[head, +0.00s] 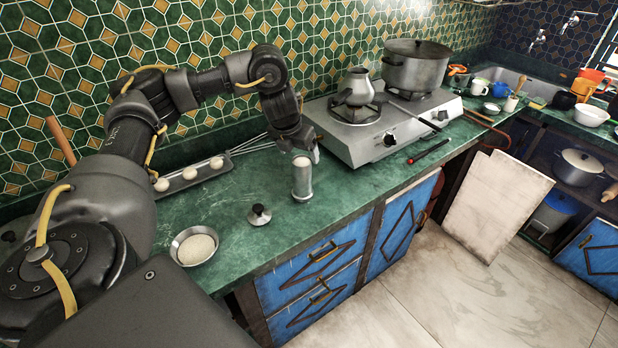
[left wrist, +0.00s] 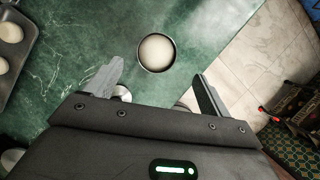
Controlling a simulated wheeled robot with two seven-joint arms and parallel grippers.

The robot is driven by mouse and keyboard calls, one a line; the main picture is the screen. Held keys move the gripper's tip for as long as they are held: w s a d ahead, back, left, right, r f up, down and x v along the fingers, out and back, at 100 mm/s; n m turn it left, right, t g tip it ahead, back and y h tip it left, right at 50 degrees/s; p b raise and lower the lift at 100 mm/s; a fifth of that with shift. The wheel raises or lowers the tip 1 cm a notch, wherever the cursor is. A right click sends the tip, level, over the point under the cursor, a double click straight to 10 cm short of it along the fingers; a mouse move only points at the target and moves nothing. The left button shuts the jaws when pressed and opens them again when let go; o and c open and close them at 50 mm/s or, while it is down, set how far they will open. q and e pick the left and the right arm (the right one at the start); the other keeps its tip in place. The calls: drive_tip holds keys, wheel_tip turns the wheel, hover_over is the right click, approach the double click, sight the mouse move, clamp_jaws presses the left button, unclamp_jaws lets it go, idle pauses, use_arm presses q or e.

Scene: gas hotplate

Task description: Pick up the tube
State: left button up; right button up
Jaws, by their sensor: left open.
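The tube (head: 302,181) is a grey metal cylinder standing upright on the green counter, left of the hotplate. Its round top, filled with something whitish, shows in the left wrist view (left wrist: 156,52). My left gripper (head: 303,149) is just above the tube in the head view. In the left wrist view its two fingers (left wrist: 158,72) are spread apart and empty, with the tube's top ahead of the gap between them. I cannot tell the exact height between fingers and tube. My right gripper is in neither view.
A metal lid with a dark knob (head: 259,215) and a bowl of pale grain (head: 194,246) lie to the left. A tray with white balls (head: 203,176) and a whisk (head: 252,145) are behind. The hotplate (head: 375,147) carries a pot (head: 416,68) and a jug (head: 359,86).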

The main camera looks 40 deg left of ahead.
sight(303, 170)
use_arm(q)
drive_tip(key=b+x, duration=0.1)
drive_tip(key=x, duration=0.4)
drive_tip(key=shift+a+f, duration=0.1)
drive_tip(key=shift+f, duration=0.2)
drive_tip(key=shift+f+p, duration=0.25)
drive_tip(key=shift+p, duration=0.05)
drive_tip(key=x, duration=0.2)
drive_tip(key=p+x, duration=0.1)
drive_tip(key=shift+a+f, duration=0.3)
drive_tip(key=shift+f, duration=0.05)
drive_tip(key=shift+w+f, duration=0.2)
drive_tip(key=shift+f, duration=0.25)
drive_tip(key=shift+s+r, duration=0.1)
drive_tip(key=shift+c, duration=1)
drive_tip(key=c, duration=0.9)
drive_tip(key=shift+c, duration=0.2)
